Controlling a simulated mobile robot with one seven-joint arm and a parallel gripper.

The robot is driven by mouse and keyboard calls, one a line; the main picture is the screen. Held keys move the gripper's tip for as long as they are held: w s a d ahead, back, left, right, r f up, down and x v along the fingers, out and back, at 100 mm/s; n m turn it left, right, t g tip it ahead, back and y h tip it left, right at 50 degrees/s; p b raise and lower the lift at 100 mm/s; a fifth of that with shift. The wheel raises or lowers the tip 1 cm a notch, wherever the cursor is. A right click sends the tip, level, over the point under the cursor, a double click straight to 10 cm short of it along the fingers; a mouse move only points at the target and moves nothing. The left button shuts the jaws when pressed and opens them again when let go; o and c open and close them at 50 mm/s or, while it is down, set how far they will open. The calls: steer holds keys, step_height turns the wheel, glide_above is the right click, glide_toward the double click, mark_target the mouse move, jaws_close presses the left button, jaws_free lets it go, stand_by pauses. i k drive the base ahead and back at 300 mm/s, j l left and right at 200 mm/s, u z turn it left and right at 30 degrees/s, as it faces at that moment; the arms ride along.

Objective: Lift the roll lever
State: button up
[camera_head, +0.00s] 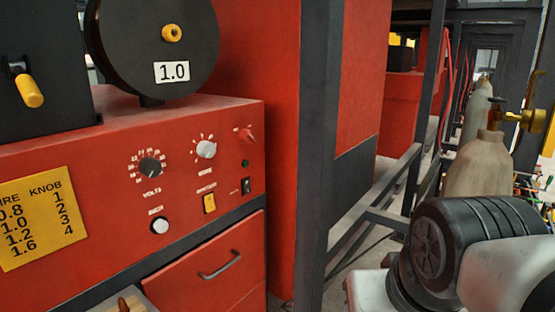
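A red welding machine (120,160) fills the left side. A black wire roll (125,45) with a white "1.0" label (171,72) and a yellow hub stands on top of it. A short lever with a yellow grip (29,91) hangs down from a black box (40,50) at the far left. It is the only lever I see near the roll; I cannot tell for certain that it is the roll lever. My arm shows at the lower right, well away from the lever. My gripper is out of view.
The machine's front has knobs (151,167), a yellow switch (209,203) and a drawer (217,260). A dark upright post (314,150) stands between the machine and my arm. Gas cylinders (481,165) with a brass valve stand behind my arm.

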mark_target(30, 94)
steer(key=j+u, duration=0.1)
steer(key=u, duration=1.65)
